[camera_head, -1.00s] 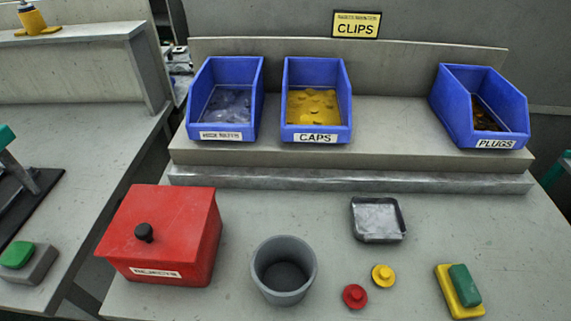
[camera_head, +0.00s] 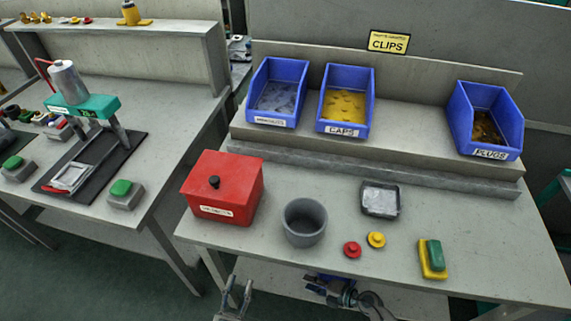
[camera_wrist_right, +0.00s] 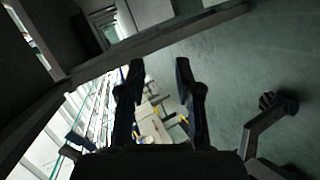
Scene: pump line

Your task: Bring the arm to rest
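My left gripper (camera_head: 238,284) is at the bottom of the head view, below the front edge of the workbench. Its two fingers stand apart with nothing between them. Neither gripper touches any item on the bench.
The workbench (camera_head: 480,235) holds a red rejects box (camera_head: 225,185), a grey cup (camera_head: 304,222), a metal tray (camera_head: 380,200), a red cap (camera_head: 352,250), a yellow cap (camera_head: 376,240) and a yellow-green block (camera_head: 433,258). Blue bins (camera_head: 484,120) stand behind. A side table (camera_head: 165,175) is at left.

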